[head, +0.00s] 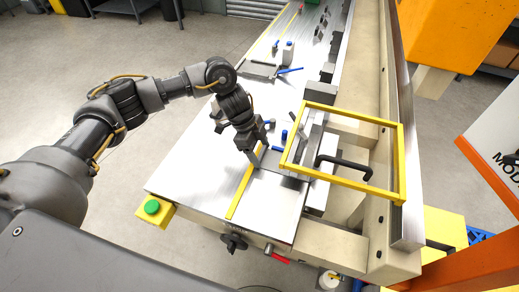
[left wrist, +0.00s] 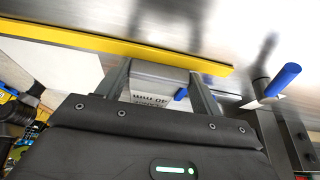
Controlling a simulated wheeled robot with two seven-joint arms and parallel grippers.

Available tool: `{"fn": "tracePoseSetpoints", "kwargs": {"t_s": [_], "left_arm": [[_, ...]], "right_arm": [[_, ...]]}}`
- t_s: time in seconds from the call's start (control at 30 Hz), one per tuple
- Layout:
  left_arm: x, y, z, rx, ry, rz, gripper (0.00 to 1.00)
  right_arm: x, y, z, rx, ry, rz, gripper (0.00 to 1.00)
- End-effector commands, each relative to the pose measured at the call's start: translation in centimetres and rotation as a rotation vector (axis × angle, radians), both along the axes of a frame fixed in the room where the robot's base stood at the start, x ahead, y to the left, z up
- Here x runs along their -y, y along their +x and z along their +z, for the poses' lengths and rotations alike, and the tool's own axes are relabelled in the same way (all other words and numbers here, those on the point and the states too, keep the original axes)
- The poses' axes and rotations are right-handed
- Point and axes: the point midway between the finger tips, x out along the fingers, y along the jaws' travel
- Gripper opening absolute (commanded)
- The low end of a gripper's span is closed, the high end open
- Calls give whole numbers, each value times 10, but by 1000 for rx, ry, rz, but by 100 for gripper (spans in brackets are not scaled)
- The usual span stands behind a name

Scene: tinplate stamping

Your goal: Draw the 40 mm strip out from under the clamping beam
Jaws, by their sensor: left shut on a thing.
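My left gripper (head: 258,158) is low over the steel table, at the upper end of a yellow bar. In the left wrist view its fingers (left wrist: 162,88) are shut on the sides of a grey block with a white face and upside-down lettering that appears to read 40 mm; I take this as the 40 mm strip (left wrist: 150,93). The strip is hard to make out in the head view, behind the fingers. The clamping beam (head: 318,180) appears to be the metal bar below the yellow guard frame; whether the strip lies under it is hidden. My right gripper is not in view.
The yellow bar (head: 238,197) lies on the steel table (head: 190,170). Blue-handled levers (left wrist: 283,80) stand close by. A yellow guard frame (head: 403,160) with a black handle (head: 345,165) rises at right. A green button (head: 152,207) sits at the near-left corner; the table's left part is clear.

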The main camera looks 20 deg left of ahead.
Motion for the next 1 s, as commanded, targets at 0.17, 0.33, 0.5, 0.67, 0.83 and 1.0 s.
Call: {"fn": "tracePoseSetpoints", "kwargs": {"t_s": [0.17, 0.33, 0.5, 0.67, 0.83, 1.0], "left_arm": [[0, 0, 0, 0, 0, 0, 44], [0, 0, 0, 0, 0, 0, 44], [0, 0, 0, 0, 0, 0, 44], [1, 0, 1, -1, 0, 0, 44], [4, -1, 1, -1, -1, 1, 44], [5, -1, 0, -1, -1, 1, 44]], "right_arm": [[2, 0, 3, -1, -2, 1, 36], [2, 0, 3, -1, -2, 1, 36], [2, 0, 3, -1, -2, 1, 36], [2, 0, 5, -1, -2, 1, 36], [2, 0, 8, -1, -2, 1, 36], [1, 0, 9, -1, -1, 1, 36]]}}
